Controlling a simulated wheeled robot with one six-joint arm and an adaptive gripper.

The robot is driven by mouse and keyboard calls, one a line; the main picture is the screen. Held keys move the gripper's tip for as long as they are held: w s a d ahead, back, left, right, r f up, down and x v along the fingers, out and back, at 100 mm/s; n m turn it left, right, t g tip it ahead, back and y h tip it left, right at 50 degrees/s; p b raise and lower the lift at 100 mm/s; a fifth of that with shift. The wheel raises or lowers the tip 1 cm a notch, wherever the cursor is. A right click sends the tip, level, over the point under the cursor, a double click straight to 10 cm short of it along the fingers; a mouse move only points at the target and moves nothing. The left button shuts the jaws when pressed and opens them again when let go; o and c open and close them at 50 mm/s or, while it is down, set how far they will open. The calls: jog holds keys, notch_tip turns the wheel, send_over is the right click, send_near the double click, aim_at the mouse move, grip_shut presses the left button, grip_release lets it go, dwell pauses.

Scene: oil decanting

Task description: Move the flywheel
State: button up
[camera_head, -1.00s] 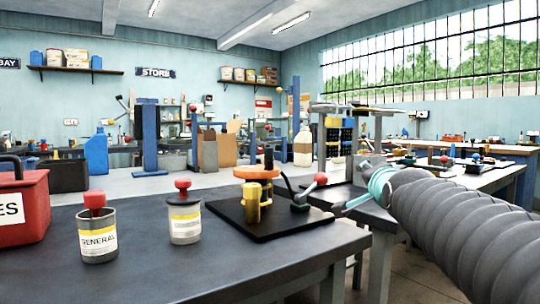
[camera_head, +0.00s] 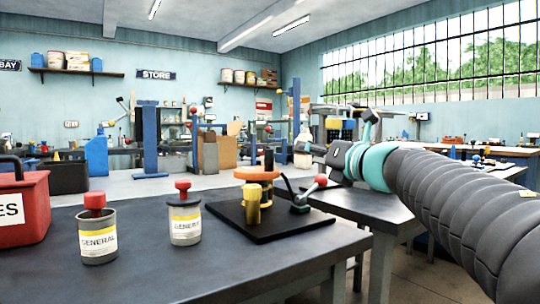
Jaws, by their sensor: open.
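An orange disc (camera_head: 256,174), which looks like the flywheel, sits on a fixture on a black base plate (camera_head: 235,217) on the near dark bench. A dark post rises through its middle, and a brass cylinder (camera_head: 252,205) stands in front of it. My gripper (camera_head: 308,149) is at the end of my arm, which reaches in from the right. It is up and to the right of the disc in the picture, apart from it and empty. Its jaws are small in this view and count as open.
A lever with a red knob (camera_head: 321,181) stands on the right of the plate. Two grey cans with red tops, one labelled GENERAL (camera_head: 98,240) and another (camera_head: 185,220), stand to the left. A red box (camera_head: 25,205) is at the far left. The bench front is clear.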

aim_at(272, 154)
jog(key=w+a+n, duration=0.2)
jog(key=w+a, duration=0.1)
jog(key=w+a+n+p, duration=0.1)
jog(key=w+a+n, duration=0.1)
jog(key=w+a, duration=0.1)
jog(key=w+a+f+n+g, duration=0.1)
jog(key=w+a+n, duration=0.1)
jog(key=w+a, duration=0.1)
jog(key=shift+w+a+y+p, duration=0.3)
jog(key=shift+w+a+y, duration=0.1)
jog(key=shift+w, duration=0.2)
jog(key=shift+f, duration=0.1)
jog(key=shift+d, duration=0.1)
grip_shut()
